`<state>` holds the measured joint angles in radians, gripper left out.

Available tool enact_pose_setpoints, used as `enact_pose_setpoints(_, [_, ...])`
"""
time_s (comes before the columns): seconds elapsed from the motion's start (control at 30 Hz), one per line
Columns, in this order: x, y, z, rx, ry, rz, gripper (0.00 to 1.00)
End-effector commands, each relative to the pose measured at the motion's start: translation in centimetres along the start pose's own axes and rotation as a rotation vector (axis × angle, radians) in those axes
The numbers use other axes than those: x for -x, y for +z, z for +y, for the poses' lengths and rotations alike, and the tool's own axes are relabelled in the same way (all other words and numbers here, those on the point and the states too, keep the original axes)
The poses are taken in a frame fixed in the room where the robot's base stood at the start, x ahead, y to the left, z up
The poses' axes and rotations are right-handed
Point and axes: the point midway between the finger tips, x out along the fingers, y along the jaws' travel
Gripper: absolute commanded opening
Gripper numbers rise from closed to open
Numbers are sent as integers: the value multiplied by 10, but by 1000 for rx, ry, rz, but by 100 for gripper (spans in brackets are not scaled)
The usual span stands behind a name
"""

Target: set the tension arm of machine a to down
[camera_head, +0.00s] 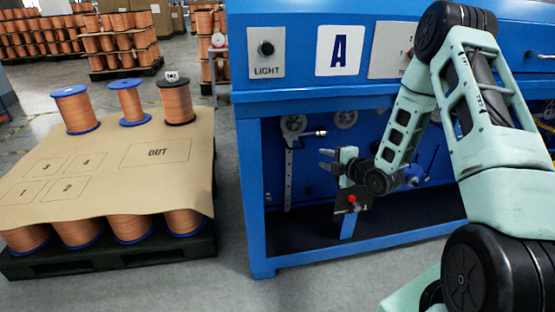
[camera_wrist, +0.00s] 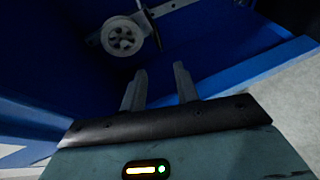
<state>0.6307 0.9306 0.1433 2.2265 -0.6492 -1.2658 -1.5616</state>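Machine A (camera_head: 340,50) is a blue cabinet with a large "A" plate and an open bay below. In the bay's upper left is a pale pulley (camera_head: 293,124), with a short rod ending in a light tip (camera_head: 320,132) on its right. A slotted vertical strip (camera_head: 288,180) hangs below the pulley. My gripper (camera_head: 326,160) is in front of the bay, below and right of the pulley, pointing left. In the wrist view, my gripper (camera_wrist: 160,80) has its fingers apart with nothing between them. A spoked pulley (camera_wrist: 123,37) and part of a metal bar (camera_wrist: 160,8) show beyond, apart from the fingers.
A second pulley (camera_head: 345,117) sits further right in the bay; my arm hides much of the bay's right side. The blue front leg (camera_head: 258,200) bounds the bay at left. A pallet with a cardboard sheet (camera_head: 110,175) and copper spools (camera_head: 176,102) stands left.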

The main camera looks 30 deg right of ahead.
Motion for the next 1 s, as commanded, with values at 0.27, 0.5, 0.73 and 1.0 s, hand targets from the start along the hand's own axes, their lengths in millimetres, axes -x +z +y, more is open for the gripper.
enact_pose_setpoints(0.27, [-15,10,-4,30,37,-7,31])
enact_pose_setpoints(0.5, [-63,10,-3,28,37,-7,31])
enact_pose_setpoints(0.73, [-111,10,-2,27,37,-8,31])
enact_pose_setpoints(1.0, [-156,11,0,26,36,-8,31])
